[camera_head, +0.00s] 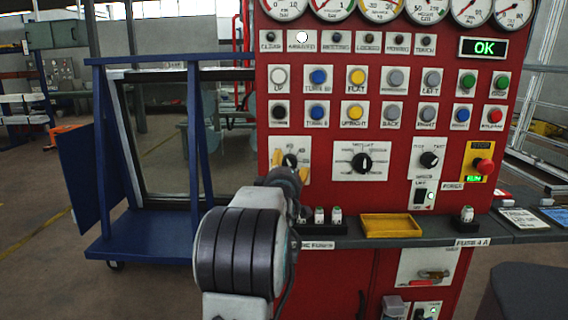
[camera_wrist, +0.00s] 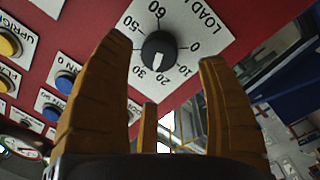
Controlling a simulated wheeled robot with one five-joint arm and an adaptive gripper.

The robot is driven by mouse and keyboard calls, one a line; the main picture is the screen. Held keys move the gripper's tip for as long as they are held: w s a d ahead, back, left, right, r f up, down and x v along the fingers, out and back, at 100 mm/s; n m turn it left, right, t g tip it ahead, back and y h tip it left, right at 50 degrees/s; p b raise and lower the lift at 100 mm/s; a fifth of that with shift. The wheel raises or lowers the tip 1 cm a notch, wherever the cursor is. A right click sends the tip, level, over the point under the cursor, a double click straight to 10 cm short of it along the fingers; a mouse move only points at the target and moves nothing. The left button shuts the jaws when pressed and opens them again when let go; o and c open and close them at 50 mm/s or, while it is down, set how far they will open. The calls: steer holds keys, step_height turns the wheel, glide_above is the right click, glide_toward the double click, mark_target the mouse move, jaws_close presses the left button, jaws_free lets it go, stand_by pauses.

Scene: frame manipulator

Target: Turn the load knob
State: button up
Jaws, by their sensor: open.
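The load knob (camera_wrist: 158,52) is a round black knob with a white mark on a white dial plate (camera_wrist: 196,22) lettered LOAD, with numbers from 0 to 60. Its mark points near 20. In the head view the knob (camera_head: 290,160) is at the lower left of the red panel, partly covered by my gripper (camera_head: 290,167). In the wrist view my gripper (camera_wrist: 164,50) is open, with one orange finger on each side of the knob and visible gaps to both. A third, shorter orange part shows below the knob. I cannot tell whether the fingers reach its depth.
The red panel (camera_head: 330,130) carries buttons, gauges and another black selector knob (camera_head: 362,162) to the right. A grey ledge (camera_head: 350,238) below holds a yellow tray (camera_head: 391,226) and several small fuses. A blue wheeled frame (camera_head: 140,235) stands at left.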

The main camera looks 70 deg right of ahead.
mark_target(288, 164)
steer(key=shift+x, duration=2.55)
steer(key=shift+c, duration=0.2)
